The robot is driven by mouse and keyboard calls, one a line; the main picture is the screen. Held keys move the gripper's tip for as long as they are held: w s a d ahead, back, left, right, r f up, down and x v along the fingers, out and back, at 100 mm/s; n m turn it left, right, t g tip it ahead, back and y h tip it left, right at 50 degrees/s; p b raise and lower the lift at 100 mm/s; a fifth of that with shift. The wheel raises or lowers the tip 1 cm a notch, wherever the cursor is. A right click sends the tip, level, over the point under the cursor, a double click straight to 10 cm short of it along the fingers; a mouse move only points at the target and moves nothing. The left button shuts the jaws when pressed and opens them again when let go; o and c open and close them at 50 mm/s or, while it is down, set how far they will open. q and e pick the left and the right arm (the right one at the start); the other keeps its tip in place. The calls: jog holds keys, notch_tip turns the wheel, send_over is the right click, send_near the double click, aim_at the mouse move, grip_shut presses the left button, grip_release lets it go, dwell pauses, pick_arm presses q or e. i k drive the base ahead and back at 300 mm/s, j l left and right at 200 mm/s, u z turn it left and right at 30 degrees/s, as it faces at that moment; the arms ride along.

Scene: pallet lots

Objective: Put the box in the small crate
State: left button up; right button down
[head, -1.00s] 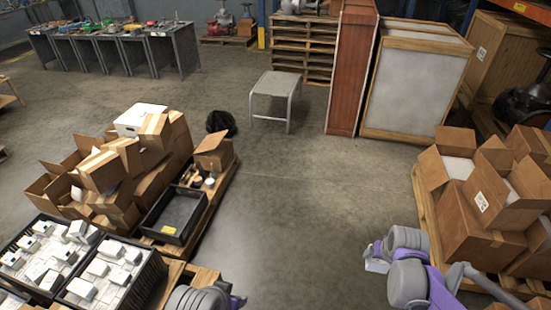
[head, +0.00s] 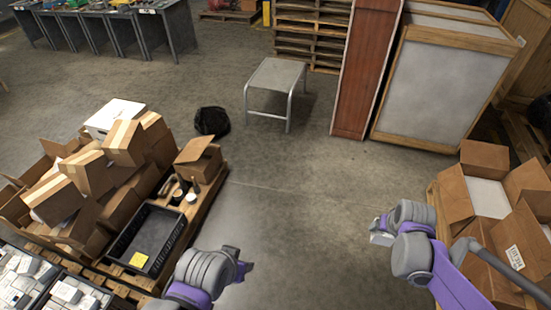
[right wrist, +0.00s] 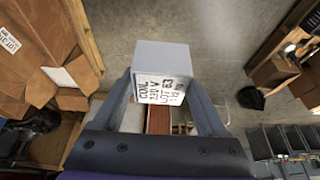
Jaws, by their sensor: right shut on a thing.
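A small pale grey box (right wrist: 163,62) with black printed lettering is held between the fingers of my right gripper (right wrist: 162,80) in the right wrist view. In the head view it shows as a pale block (head: 381,238) at the right gripper, above the floor. A small black crate (head: 152,236) with a yellow label lies on a pallet at the left; its visible floor looks empty. My left gripper (head: 246,268) is over open floor right of the crate, with nothing visible in it. Its jaw opening is unclear.
Open cardboard boxes (head: 122,142) are piled beyond and left of the crate. Black crates of white items (head: 70,292) sit at bottom left. More cartons (head: 480,200) stand on a pallet at right. A grey stool (head: 276,75) stands ahead. The central floor is clear.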

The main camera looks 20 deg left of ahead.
aim_at(164, 222)
jog(key=i+u, duration=0.25)
jog(key=i, duration=0.4)
jog(key=i+l+u, duration=0.3)
jog(key=i, duration=0.35)
jog(key=i+j+u, duration=0.15)
jog(key=i+u, duration=0.95)
jog(key=i+j, duration=0.1)
jog(key=i, duration=0.25)
jog(key=i+j, duration=0.1)
jog(key=i, duration=0.25)
jog(key=z, duration=7.8)
